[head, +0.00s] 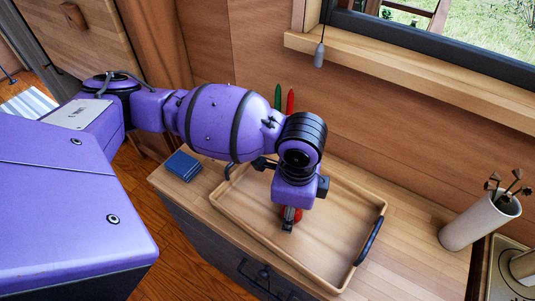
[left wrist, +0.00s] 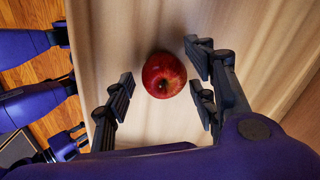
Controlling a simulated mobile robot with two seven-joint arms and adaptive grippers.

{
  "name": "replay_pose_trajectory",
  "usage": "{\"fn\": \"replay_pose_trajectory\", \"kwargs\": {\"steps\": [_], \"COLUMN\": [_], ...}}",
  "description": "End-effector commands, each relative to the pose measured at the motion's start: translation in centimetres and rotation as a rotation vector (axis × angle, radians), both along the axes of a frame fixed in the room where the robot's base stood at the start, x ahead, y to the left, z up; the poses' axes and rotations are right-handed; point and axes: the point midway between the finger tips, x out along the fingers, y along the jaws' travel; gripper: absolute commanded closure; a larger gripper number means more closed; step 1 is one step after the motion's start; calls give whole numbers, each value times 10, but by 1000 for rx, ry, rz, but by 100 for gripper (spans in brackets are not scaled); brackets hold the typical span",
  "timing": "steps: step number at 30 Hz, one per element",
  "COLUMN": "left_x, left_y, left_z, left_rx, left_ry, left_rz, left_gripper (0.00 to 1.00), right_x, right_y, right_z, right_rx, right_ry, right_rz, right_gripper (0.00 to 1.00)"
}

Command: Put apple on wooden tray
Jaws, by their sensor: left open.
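The red apple (left wrist: 164,75) lies on a pale wooden surface in the left wrist view, between the spread fingers of my left gripper (left wrist: 160,88). In the head view only red bits of the apple (head: 298,214) show beside and behind the gripper. The wooden tray (head: 338,274) lies on the counter and has a raised rim and dark handles. My left gripper (head: 289,219) points down over the middle of the tray and is open around the apple. The apple appears to rest on the tray floor. My right gripper cannot be made out.
A blue book (head: 182,166) lies left of the tray. A white holder with utensils (head: 478,220) stands to the right, next to a stove edge. A green and a red upright object (head: 290,101) show behind my arm. The wall and window sill (head: 420,78) are behind.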

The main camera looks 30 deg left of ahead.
Motion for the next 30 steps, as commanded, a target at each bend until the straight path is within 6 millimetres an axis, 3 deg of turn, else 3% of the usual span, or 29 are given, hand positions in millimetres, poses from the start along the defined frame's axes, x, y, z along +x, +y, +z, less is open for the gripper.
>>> {"fn": "replay_pose_trajectory", "kwargs": {"steps": [9, 15, 21, 30], "left_x": [3, 3, 2, 1], "left_y": [-1, -1, 0, 0], "left_z": [70, 104, 118, 118], "left_rx": [-2, -2, 0, -1], "left_ry": [-13, -11, -6, -4], "left_rz": [-2, -1, 0, 0], "left_gripper": [48, 48, 48, 48], "right_x": [9, 10, 7, 4], "right_y": [0, 0, -1, -1], "right_z": [16, 22, 22, 21], "right_rx": [3, 4, 4, 3], "right_ry": [-22, -28, -24, -17], "right_rz": [-4, -7, -8, -8], "right_gripper": [72, 72, 72, 72]}}
